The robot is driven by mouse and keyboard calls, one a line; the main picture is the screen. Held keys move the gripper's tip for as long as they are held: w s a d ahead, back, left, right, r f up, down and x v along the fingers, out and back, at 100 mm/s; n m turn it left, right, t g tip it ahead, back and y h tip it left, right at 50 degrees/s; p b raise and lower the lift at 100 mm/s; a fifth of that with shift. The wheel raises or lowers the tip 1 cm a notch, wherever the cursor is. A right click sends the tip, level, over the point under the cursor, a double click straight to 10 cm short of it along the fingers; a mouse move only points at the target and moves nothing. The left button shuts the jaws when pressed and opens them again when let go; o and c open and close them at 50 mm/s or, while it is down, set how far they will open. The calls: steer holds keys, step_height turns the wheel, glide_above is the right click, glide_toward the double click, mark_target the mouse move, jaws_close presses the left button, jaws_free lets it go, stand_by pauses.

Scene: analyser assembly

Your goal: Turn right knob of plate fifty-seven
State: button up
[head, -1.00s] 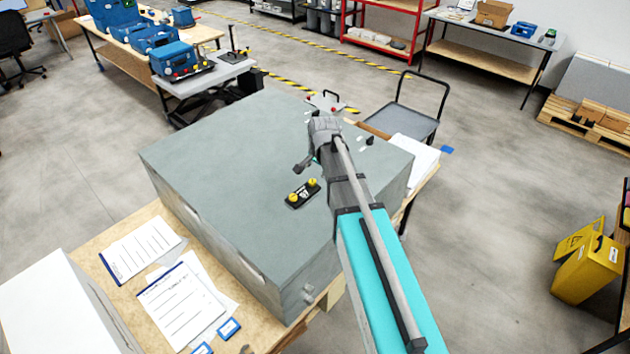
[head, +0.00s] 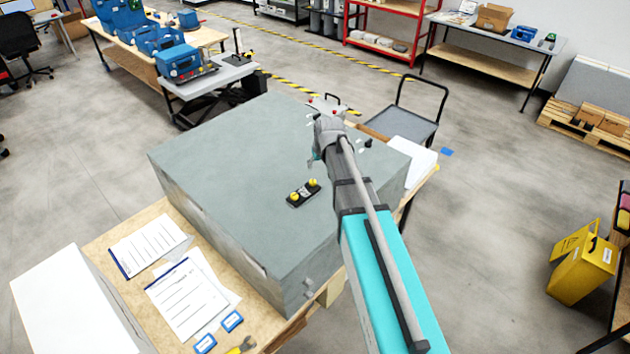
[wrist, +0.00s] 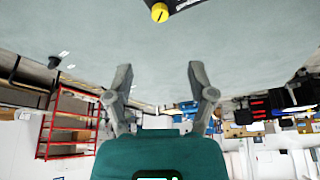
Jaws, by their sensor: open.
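A black plate (head: 303,193) with two yellow knobs lies on the top of a large grey box. Its left knob (head: 292,197) and right knob (head: 313,183) stand apart at its two ends. The label between them is too small to read surely. In the wrist view, part of the black plate (wrist: 186,4) and one yellow knob (wrist: 159,13) show at the top edge; I cannot tell which knob. My gripper (wrist: 160,70) has its two fingers spread, with nothing between them. In the head view it is mostly hidden by my wrist, above the box and beyond the plate.
The grey box top (head: 230,150) is mostly clear around the plate. Small parts (head: 364,144) lie near its far right edge. Papers (head: 190,297) and a white box (head: 75,305) lie on the wooden table in front. A cart (head: 408,125) stands behind.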

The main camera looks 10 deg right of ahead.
mark_target(313, 181)
steer(key=shift+f, duration=0.1)
stand_by(0.3)
steer(key=b+x, duration=1.2)
steer(key=x, duration=0.1)
steer(key=shift+f+b, duration=0.35)
stand_by(0.4)
jaws_close()
steer(key=shift+d, duration=0.1)
stand_by(0.4)
